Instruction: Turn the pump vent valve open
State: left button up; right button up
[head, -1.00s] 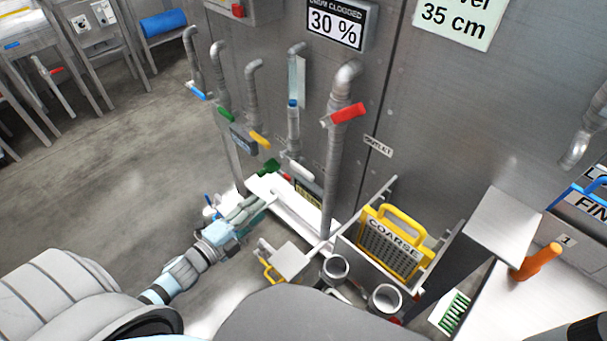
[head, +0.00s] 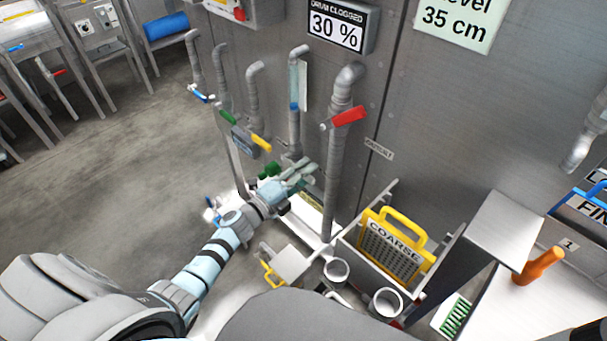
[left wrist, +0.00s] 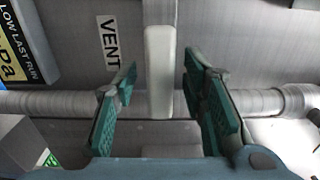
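The pump vent valve's white lever handle (left wrist: 159,72) stands upright in the left wrist view, across a grey pipe (left wrist: 60,104) and beside a VENT label (left wrist: 108,42). My left gripper (left wrist: 162,105) is open, with one green-padded finger on each side of the handle and a gap to it on both sides. In the head view, my left gripper (head: 302,174) is at the foot of the pipe with the clear sight tube (head: 297,90) and hides the white handle. My right gripper is not in view.
A red-handled valve (head: 347,117) is on the thick pipe just right of my left gripper. Yellow (head: 261,142), green (head: 228,117) and blue (head: 198,94) handles are to the left. The yellow COARSE basket (head: 392,252) stands at lower right. The floor at left is open.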

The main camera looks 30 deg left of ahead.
pick_arm(q)
grip_shut()
jog(key=shift+a, duration=0.1)
